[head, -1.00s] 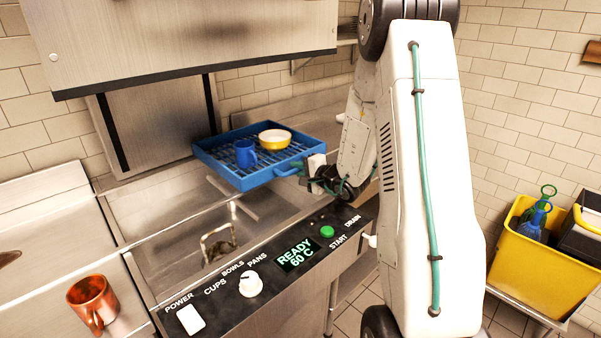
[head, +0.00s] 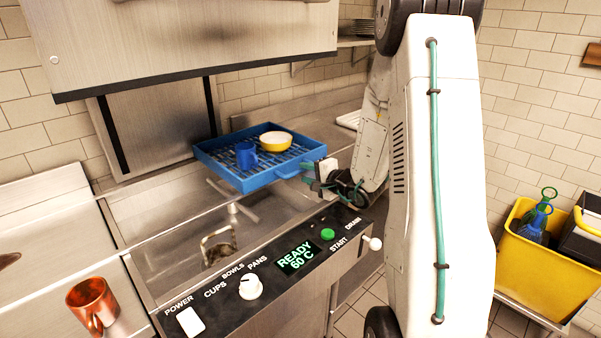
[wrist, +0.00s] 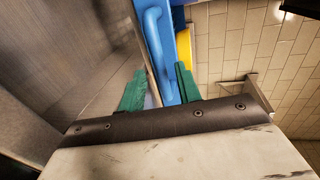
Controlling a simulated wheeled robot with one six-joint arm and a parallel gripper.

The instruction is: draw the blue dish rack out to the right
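The blue dish rack (head: 262,176) sits at the right side of the sink basin. It holds a blue mug (head: 246,154) and a yellow bowl with a white inside (head: 276,140). A blue loop handle stands on its right-hand side; in the wrist view the handle (wrist: 154,38) lies just ahead of my fingers. My gripper (head: 307,173) is at the right end of the rack, close to the handle. The exact gap from fingertips to handle is hard to tell.
A control panel with a green button (head: 327,234) and a knob (head: 251,287) runs along the front. A copper mug (head: 92,303) stands on the left counter. A yellow bin (head: 545,260) is at right. A steel hood (head: 190,40) hangs above the sink.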

